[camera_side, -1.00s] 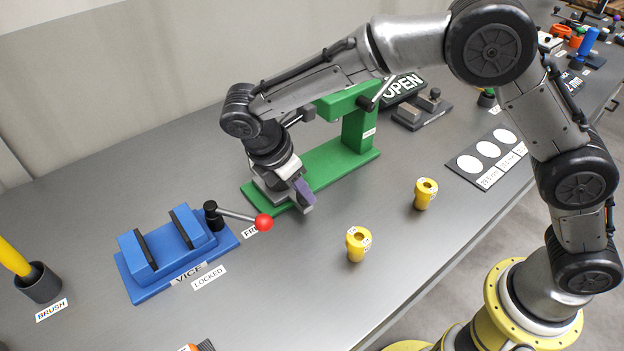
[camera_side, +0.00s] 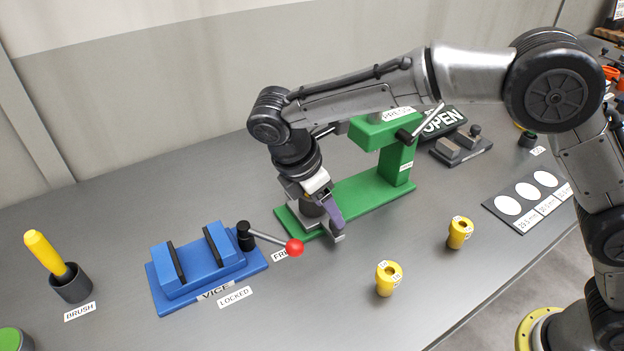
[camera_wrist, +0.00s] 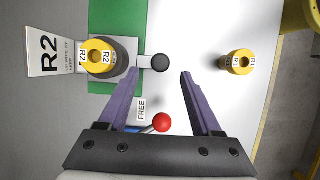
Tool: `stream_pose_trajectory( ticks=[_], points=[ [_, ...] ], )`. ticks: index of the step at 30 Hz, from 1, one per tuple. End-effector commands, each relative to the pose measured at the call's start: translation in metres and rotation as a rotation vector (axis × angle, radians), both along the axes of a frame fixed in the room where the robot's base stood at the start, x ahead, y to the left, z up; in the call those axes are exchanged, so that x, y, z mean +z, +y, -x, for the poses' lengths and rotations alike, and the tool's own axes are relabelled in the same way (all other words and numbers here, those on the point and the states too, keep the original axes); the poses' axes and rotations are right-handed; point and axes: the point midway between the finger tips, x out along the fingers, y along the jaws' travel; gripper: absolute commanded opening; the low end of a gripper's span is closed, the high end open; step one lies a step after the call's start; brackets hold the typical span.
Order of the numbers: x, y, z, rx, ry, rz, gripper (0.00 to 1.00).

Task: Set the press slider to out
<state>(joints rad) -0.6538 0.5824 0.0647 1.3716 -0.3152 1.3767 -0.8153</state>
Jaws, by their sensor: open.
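The green press (camera_side: 365,195) stands on the bench, with its base running toward my gripper (camera_side: 328,218). In the wrist view, the grey press slider (camera_wrist: 129,47) lies across the green base. It carries a yellow bushing marked R2 (camera_wrist: 97,56) in a dark round seat. A rod with a black knob (camera_wrist: 160,63) sticks out of the slider's right side. My gripper (camera_wrist: 160,76) is open, with its purple fingers to either side of the knob's line and the knob just at the tips. In the side view, my gripper hides most of the slider.
The blue vice (camera_side: 205,265) stands left of the press, its red-ball lever (camera_side: 294,248) close to my gripper. Two yellow bushings stand in front, a nearer one (camera_side: 388,278) and a farther one (camera_side: 460,232). A brush (camera_side: 50,258) is at far left. The front bench is mostly clear.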

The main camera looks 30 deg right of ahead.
Motion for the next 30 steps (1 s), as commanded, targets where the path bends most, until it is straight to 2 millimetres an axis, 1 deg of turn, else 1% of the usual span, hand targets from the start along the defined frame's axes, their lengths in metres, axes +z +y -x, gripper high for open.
stream_pose_trajectory(
  ticks=[1,6,9,13,15,19,30],
  points=[
    [0.011,0.006,-0.001,0.002,-0.003,-0.003,0.66],
    [0.045,0.02,0.0,0.002,-0.001,-0.004,0.66],
    [0.063,0.027,0.0,0.001,-0.003,-0.005,0.66],
    [0.078,0.034,0.0,0.002,0.0,-0.003,0.66],
    [0.084,0.036,0.0,0.002,0.0,-0.003,0.66],
    [0.09,0.038,0.001,0.002,0.001,-0.003,0.66],
    [0.09,0.038,0.001,0.002,0.001,-0.002,0.66]
  ],
)
